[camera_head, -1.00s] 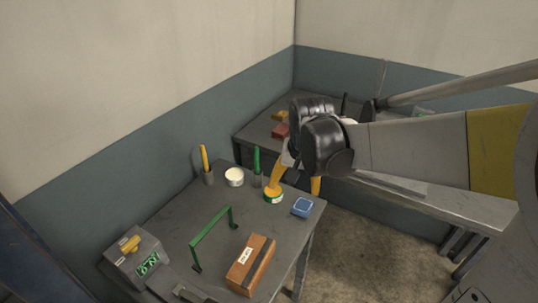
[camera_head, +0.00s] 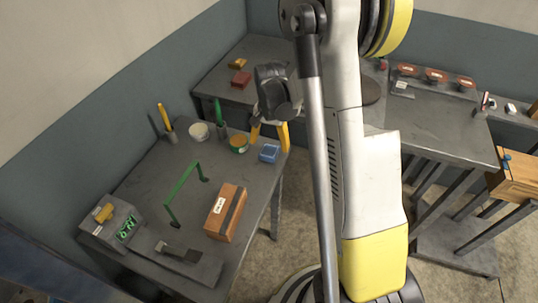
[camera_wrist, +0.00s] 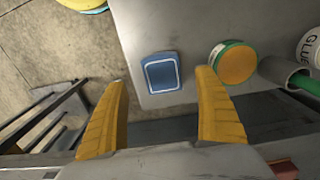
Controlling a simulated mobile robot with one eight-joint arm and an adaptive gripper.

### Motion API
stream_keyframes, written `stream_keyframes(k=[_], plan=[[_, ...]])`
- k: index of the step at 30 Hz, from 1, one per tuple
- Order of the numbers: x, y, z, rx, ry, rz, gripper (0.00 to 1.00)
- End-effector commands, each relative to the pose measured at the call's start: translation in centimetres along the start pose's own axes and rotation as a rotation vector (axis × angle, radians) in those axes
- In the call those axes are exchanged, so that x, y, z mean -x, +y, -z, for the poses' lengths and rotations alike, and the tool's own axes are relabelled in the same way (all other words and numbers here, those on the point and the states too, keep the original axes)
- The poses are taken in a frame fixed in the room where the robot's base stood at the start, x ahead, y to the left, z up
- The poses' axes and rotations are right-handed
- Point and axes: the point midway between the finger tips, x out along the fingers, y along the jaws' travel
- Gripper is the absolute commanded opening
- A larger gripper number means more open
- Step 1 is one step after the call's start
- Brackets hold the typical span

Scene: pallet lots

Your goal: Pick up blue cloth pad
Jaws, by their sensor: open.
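The blue cloth pad (camera_head: 269,153) lies flat near the right edge of the grey table (camera_head: 140,190). It is a small rounded square with a pale border line, and it shows whole in the wrist view (camera_wrist: 162,73). My gripper (camera_head: 269,135) hangs beside the table's far right corner, close to the pad. In the wrist view my gripper's two yellow fingers (camera_wrist: 162,85) are spread apart with nothing between them. The pad appears ahead of the gap between the fingertips, not touching either one.
A round green and orange tin (camera_head: 239,143) sits just left of the pad. A white tub (camera_head: 199,131), a green-handled tool in a holder (camera_head: 220,120), a green frame handle (camera_head: 185,190) and a brown box (camera_head: 225,212) share the table. A second bench (camera_head: 225,80) stands behind.

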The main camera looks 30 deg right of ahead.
Motion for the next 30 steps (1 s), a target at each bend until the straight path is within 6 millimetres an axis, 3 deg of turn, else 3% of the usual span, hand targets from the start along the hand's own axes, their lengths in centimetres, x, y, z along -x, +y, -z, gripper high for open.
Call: stream_keyframes(k=[9, 17, 22, 30], plan=[[-4.7, -0.3, 0.0, 0.000, 0.000, 0.000, 0.81], [-4.8, -0.3, 0.0, 0.001, 0.000, 0.000, 0.81], [-4.8, -0.3, 0.0, 0.001, 0.000, 0.000, 0.30], [-4.8, -0.3, 0.0, 0.001, 0.000, 0.000, 0.29]])
